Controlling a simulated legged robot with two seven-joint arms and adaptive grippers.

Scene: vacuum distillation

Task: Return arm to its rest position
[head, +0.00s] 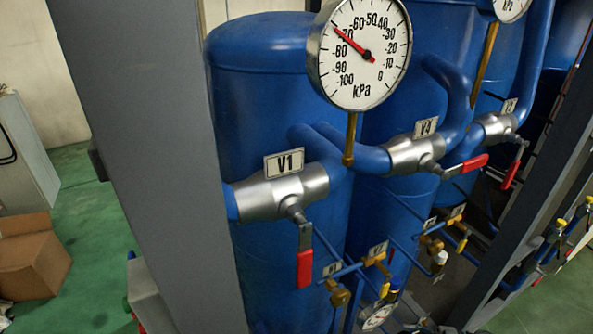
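Neither of my grippers nor my arms shows in the head view. A steel valve labelled V1 (279,194) sits on a blue pipe, with its red-tipped handle (305,268) hanging straight down. A valve labelled V4 (415,154) stands to its right, its red handle (466,166) pointing right and slightly up. A third valve (497,127) is farther right, its red handle (513,170) slanting down. A round vacuum gauge (360,52) above the pipe has its red needle near -70 kPa.
Blue tanks (262,90) stand behind the pipes. A grey post (150,150) rises on the left. Small brass valves (340,296) and thin blue pipes are low down. A cardboard box (33,257) lies on the green floor (95,235) by a grey cabinet (27,155).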

